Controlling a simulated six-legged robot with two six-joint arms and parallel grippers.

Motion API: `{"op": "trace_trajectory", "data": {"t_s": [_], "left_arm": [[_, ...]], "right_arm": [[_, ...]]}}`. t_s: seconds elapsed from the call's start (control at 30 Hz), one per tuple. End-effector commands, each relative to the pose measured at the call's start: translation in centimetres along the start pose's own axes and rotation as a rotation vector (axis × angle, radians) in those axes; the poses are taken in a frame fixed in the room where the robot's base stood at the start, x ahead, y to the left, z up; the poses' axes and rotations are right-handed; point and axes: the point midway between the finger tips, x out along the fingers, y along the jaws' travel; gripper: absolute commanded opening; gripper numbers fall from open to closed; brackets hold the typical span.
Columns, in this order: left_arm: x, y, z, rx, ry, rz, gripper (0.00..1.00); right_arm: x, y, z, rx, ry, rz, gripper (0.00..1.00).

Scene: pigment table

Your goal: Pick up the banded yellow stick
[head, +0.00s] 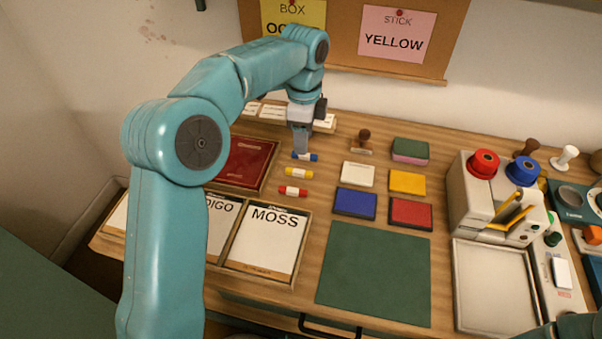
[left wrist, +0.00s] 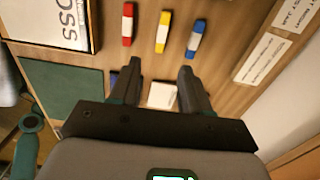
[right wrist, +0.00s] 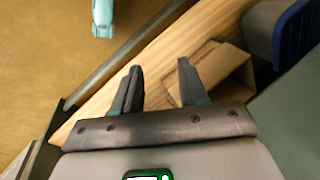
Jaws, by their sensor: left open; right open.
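The banded yellow stick (head: 298,173) lies on the table between a banded blue stick (head: 305,156) behind it and a banded red stick (head: 293,191) in front. In the left wrist view the yellow stick (left wrist: 163,31) lies between the red stick (left wrist: 128,24) and the blue stick (left wrist: 195,39). Each has a white band. My left gripper (head: 302,150) is above the table by the blue stick, pointing down. In the left wrist view my left gripper (left wrist: 160,75) is open and empty, with the yellow stick beyond its fingertips. My right gripper (right wrist: 160,72) is open and empty, away from the sticks.
Labelled boxes, including MOSS (head: 266,238), stand left of a green mat (head: 374,272). Coloured pads, such as the yellow pad (head: 407,183), lie right of the sticks. A pink STICK YELLOW note (head: 398,35) hangs on the board. A machine with red and blue knobs (head: 490,200) stands at right.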

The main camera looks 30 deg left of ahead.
Motion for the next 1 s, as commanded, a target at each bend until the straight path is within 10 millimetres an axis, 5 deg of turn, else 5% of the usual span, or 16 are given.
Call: {"op": "trace_trajectory", "data": {"t_s": [0.13, 0.63, 1.0], "left_arm": [[3.5, 0.2, 0.0, 0.001, -0.001, 0.003, 0.47], [9.7, -0.5, -0.1, 0.001, -0.002, 0.003, 0.47], [10.8, -0.6, -0.1, 0.001, 0.000, 0.001, 0.44]], "right_arm": [[0.8, 0.3, 0.0, 0.000, 0.000, 0.000, 0.43], [1.5, 0.6, 0.0, 0.000, 0.000, 0.000, 0.43], [1.6, 0.6, 0.0, 0.000, 0.000, 0.000, 0.43]]}}
